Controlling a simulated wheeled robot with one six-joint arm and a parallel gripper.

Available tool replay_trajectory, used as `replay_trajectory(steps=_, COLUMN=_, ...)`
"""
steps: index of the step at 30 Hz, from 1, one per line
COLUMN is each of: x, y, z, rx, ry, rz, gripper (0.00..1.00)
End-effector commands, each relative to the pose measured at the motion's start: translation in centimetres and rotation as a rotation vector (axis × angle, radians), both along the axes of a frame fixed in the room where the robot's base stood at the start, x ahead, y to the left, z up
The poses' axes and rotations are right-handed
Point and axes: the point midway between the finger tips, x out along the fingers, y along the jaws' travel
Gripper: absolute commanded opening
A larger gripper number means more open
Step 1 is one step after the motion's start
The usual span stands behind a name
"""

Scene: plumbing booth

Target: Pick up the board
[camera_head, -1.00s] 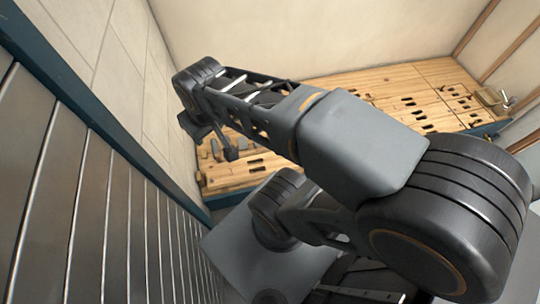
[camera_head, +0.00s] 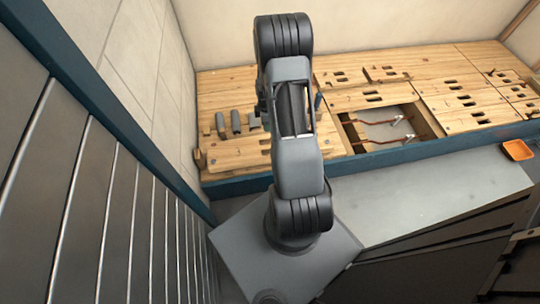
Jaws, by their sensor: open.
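Several pale wooden boards with dark slots cover the bench top. One board lies at the front left (camera_head: 235,155), one lies behind the opening (camera_head: 372,97), and one lies to the right of it (camera_head: 462,100). The frames do not show which of them the task means. My arm stands upright in front of the bench and hides the part between the left boards and the opening. My gripper is hidden behind my arm links, so its place relative to the boards cannot be told.
An open recess (camera_head: 385,124) in the bench holds copper pipes with pale fittings. Several grey parts (camera_head: 221,124) lie on the left boards. A blue front edge (camera_head: 430,150) borders the bench. An orange tray (camera_head: 517,150) sits at right. A slatted grey wall (camera_head: 110,190) stands close at left.

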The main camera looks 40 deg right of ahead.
Motion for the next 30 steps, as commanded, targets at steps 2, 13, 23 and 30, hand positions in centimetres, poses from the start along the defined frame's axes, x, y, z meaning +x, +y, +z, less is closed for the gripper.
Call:
replay_trajectory(steps=2, x=-0.3, y=-0.5, z=-2.9, rx=0.006, ry=0.011, rz=0.03, gripper=0.53)
replay_trajectory(steps=13, x=-0.6, y=-0.9, z=-10.0, rx=0.01, ry=0.02, rz=0.071, gripper=0.53)
replay_trajectory(steps=23, x=-0.6, y=-1.0, z=-13.0, rx=0.008, ry=0.017, rz=0.069, gripper=0.53)
replay_trajectory(steps=30, x=-0.7, y=-1.0, z=-14.3, rx=0.009, ry=0.018, rz=0.069, gripper=0.53)
